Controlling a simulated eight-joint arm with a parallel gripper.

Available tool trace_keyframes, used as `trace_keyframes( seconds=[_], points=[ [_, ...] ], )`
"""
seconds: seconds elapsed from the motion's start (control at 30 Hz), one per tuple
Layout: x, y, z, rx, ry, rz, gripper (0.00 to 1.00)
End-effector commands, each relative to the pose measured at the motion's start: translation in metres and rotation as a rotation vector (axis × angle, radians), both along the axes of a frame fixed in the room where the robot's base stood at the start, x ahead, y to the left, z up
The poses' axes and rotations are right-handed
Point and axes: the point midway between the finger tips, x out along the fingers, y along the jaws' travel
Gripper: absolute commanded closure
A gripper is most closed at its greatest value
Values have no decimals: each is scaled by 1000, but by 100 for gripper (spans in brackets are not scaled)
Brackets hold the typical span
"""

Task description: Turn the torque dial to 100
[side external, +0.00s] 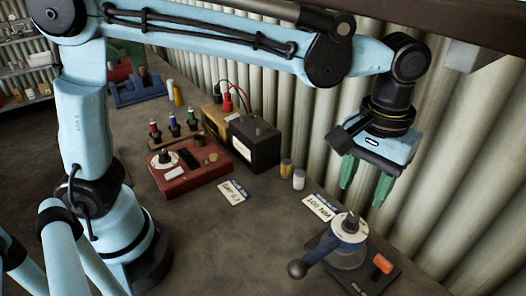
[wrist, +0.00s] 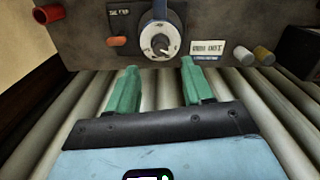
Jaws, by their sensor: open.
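The torque dial (side external: 350,222) is a round white-faced dial with a dark centre, on top of a blue fixture with a black-knobbed handle (side external: 298,268). In the wrist view the dial (wrist: 160,43) shows just beyond and between my fingertips, with a scale too small to read. A card that appears to read "100 NM" (side external: 318,207) lies beside it. My gripper (side external: 361,197) has green fingers, open and empty, pointing down above the bench near the wall. It is apart from the dial. In the wrist view the open fingertips (wrist: 159,66) have nothing between them.
An orange switch (side external: 382,263) sits on a dark base near the dial. Yellow and white cylinders (side external: 299,180) stand behind the card. A red box (side external: 190,175) with another white dial, a black battery-like box (side external: 255,145) and a second card (side external: 232,192) are farther left. The corrugated wall (side external: 440,150) is close behind my gripper.

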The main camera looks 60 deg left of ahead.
Motion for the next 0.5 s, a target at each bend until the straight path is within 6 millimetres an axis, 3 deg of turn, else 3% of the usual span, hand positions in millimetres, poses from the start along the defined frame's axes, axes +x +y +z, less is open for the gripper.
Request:
trace_keyframes(
  seconds=[0.5],
  points=[
    [0,1,-62,-2,-2,-1,49]
  ],
)
